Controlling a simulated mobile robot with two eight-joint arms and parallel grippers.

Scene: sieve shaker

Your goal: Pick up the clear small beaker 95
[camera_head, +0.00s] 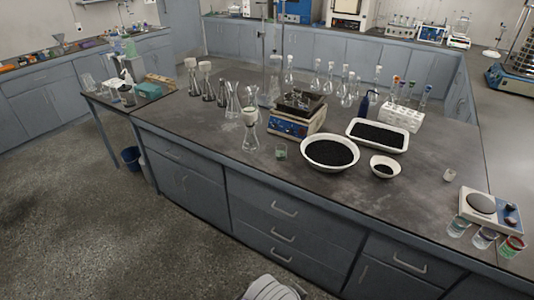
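Several small clear beakers show in the head view, and I cannot read any number that marks one as 95. A tiny clear beaker (449,175) stands alone on the right of the dark benchtop. Another small beaker (281,152) with something greenish in it stands near the front edge, left of the round white bowl. A row of beakers stands at the right front: a left one (458,226), a middle one (484,238) and one with a red rim or contents (511,247). Neither of my grippers is in view.
The dark benchtop (420,215) bears a round bowl (307,152) and a rectangular tray (353,138) of black grains, a small white dish (376,160), a hotplate (290,122), several flasks, a tube rack (401,117) and a balance-like device (494,214). The floor in front is clear.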

